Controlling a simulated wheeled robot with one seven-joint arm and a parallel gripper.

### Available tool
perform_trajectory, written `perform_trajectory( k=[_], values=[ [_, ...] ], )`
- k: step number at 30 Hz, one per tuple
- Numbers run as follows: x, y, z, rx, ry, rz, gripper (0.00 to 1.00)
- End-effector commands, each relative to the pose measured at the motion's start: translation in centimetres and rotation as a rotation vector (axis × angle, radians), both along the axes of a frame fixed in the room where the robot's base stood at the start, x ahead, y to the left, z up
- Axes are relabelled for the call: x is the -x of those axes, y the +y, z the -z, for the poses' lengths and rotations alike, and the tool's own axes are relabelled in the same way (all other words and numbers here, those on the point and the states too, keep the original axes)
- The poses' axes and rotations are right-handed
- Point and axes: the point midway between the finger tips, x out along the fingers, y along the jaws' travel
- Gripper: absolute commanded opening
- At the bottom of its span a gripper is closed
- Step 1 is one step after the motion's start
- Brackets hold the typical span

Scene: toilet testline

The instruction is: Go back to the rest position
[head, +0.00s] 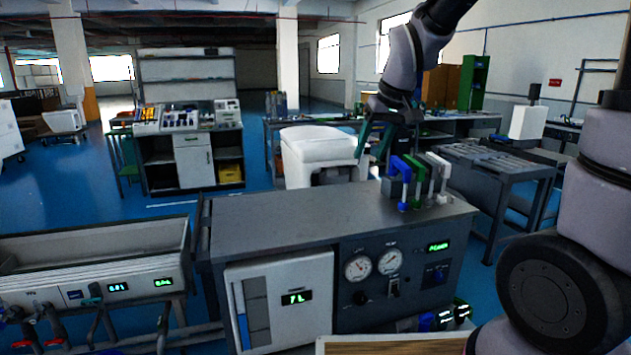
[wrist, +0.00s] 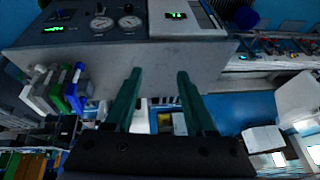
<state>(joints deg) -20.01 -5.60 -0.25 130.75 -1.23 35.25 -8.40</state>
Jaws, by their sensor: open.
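My gripper (head: 372,150) hangs from the raised arm above the back edge of the grey test bench (head: 290,225), left of the coloured clamps. Its two dark teal fingers point down and are apart. In the wrist view my gripper (wrist: 158,76) shows both fingers spread with nothing between them. The white toilet (head: 318,146) stands behind the bench, and the fingers overlap its right edge in the head view. I cannot tell whether they touch it.
Blue, green and white clamps (head: 418,176) stand on the bench's right end; they also show in the wrist view (wrist: 62,86). The bench front has gauges (head: 374,265). A trough (head: 95,255) is at left, a grey table (head: 500,165) at right. Most of the bench top is bare.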

Motion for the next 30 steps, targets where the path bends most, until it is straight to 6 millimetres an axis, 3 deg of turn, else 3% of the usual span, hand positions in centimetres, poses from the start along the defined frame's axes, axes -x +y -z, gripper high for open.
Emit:
perform_trajectory(
  k=[1,6,12,19,30],
  values=[
    [1.1,-1.9,-1.8,-0.025,-0.018,0.058,0.55],
    [5.7,-6.9,-6.0,-0.106,-0.05,0.244,0.55],
    [11.4,-10.7,-8.6,-0.194,-0.09,0.427,0.55],
    [14.8,-12.2,-9.3,-0.248,-0.113,0.529,0.55],
    [15.1,-12.3,-9.4,-0.253,-0.113,0.539,0.55]
  ],
)
